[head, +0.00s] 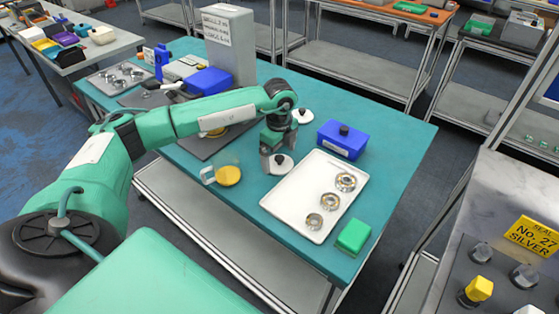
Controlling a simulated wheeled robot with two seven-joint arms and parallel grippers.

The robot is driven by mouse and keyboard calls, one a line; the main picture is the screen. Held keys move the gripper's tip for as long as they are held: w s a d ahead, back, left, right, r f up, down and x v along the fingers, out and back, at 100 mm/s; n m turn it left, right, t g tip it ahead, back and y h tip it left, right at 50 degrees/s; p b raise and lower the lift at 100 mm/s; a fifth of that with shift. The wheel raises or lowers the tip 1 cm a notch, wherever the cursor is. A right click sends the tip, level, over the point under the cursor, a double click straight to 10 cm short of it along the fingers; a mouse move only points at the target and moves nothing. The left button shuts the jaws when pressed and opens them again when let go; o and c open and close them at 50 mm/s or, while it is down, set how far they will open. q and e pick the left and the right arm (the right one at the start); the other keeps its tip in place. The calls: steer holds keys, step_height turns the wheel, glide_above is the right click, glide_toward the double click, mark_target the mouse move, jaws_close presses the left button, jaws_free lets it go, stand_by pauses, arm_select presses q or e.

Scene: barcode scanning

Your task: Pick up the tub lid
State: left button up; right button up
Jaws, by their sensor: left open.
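A round white lid with a black knob (284,168) lies on the teal table, left of the white tray. A second similar white lid with a dark knob (305,118) lies farther back; I cannot tell which is the tub lid. My left gripper (277,158) points down over the nearer lid, open, with its fingers close to the knob. Whether they touch it I cannot tell. A clear tub with yellow contents (228,175) stands to the left of the nearer lid. My right gripper is not in view.
A white tray (277,204) holds several metal rings. A blue box with a black knob (343,140) stands behind it, a green block (353,237) at its front right. A grey upright box (230,47) and a blue bin (210,80) stand at the back left.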

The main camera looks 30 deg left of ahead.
arm_select(q)
steer(key=shift+f, duration=1)
steer(key=c, duration=1.1)
steer(key=shift+o, duration=0.2)
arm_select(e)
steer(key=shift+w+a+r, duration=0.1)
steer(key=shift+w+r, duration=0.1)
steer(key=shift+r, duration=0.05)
